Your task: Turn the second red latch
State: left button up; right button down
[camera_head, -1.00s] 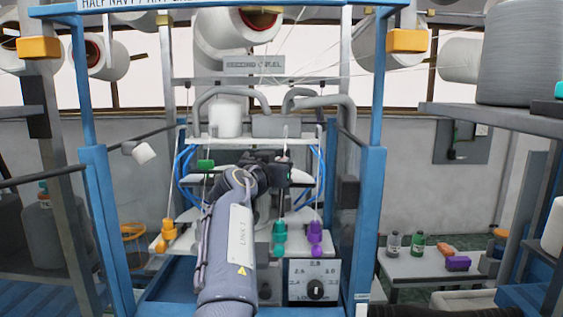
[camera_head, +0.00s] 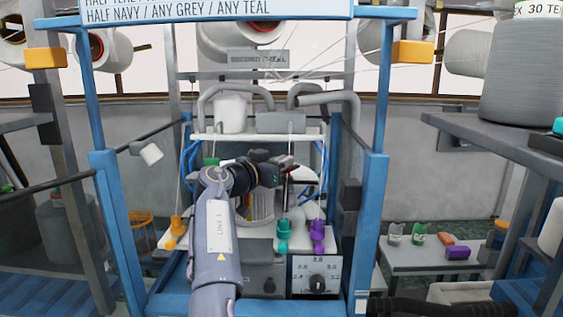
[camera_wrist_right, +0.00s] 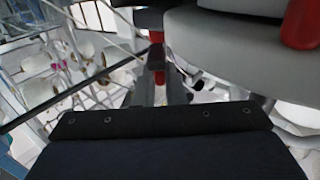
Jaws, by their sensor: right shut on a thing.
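My right gripper (camera_head: 286,172) reaches into the blue-framed machine, in front of its middle. In the right wrist view its two fingers (camera_wrist_right: 161,92) are close together, shut on a narrow red piece (camera_wrist_right: 157,52), which looks like a red latch. Its far end is hidden behind the grey parts. A second red piece (camera_wrist_right: 301,24) shows at the upper right of that view, beside a rounded grey body (camera_wrist_right: 235,50), apart from the fingers. In the head view my arm and gripper hide most of this spot, and the latches cannot be made out clearly. My left gripper is not in view.
Blue posts (camera_head: 371,225) flank the machine on both sides. Orange (camera_head: 177,230), teal (camera_head: 283,235) and purple (camera_head: 317,235) pieces stand before it, near a dial panel (camera_head: 317,276). A side table (camera_head: 405,262) with jars is at right. Threads cross above.

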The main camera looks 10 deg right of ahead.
jog(key=c, duration=1.5)
grip_release()
jog(key=shift+s+a+f+b, duration=0.1)
jog(key=shift+s+a+b, duration=0.15)
jog(key=shift+a+b, duration=0.1)
jog(key=b+v, duration=0.2)
jog(key=v, duration=0.5)
